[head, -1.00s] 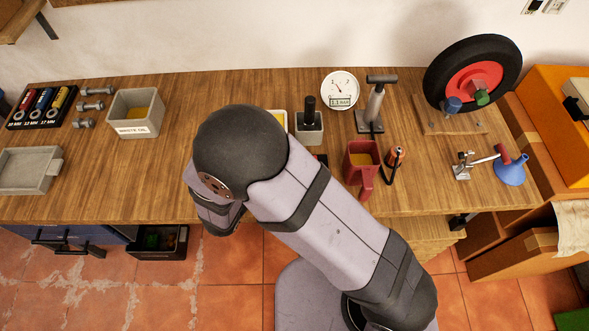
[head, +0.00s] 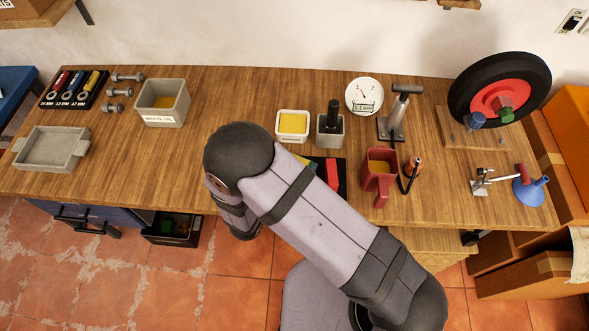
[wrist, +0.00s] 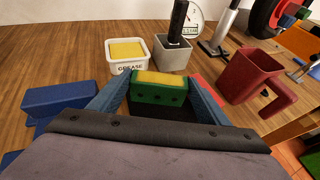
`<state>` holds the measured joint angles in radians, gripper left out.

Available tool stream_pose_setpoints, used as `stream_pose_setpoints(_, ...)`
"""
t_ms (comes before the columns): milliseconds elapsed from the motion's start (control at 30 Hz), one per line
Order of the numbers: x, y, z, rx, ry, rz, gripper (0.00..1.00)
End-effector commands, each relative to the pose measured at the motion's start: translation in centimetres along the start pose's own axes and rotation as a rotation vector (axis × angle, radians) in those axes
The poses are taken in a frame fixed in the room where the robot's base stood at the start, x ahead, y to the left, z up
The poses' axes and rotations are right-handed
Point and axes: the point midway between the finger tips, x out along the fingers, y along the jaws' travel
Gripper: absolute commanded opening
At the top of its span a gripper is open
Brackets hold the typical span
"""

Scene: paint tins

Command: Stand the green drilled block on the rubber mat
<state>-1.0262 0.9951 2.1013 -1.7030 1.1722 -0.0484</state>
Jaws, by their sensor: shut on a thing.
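The green drilled block (wrist: 158,93) is in the wrist view, with a yellow top and a row of dark holes in its near face. My gripper (wrist: 159,84) is shut on it, one bluish finger at each end. A dark surface, seemingly the rubber mat, shows below the block; I cannot tell whether they touch. In the head view the black mat (head: 341,185) lies near the bench's front edge, partly hidden by my arm, with a red block (head: 332,173) on it.
A grease tub (wrist: 127,52) and a grey pot (wrist: 172,54) stand behind the block. A red jug (wrist: 247,78) is to the right and a blue block (wrist: 58,99) to the left. The bench left of my arm has free room.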

Motion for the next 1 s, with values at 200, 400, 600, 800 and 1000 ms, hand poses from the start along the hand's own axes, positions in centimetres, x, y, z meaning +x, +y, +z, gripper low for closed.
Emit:
stream_pose_setpoints(200,0.4,-0.1,-0.9,-0.002,-0.001,-0.001,0.39)
stream_pose_setpoints(400,1.1,0.0,-2.7,-0.001,-0.001,0.0,0.39)
stream_pose_setpoints(600,1.4,0.0,-3.4,0.0,-0.001,0.001,0.39)
stream_pose_setpoints(800,1.4,0.0,-3.4,0.001,-0.001,0.001,0.39)
stream_pose_setpoints(1000,1.6,0.0,-3.8,0.0,0.001,0.0,0.75)
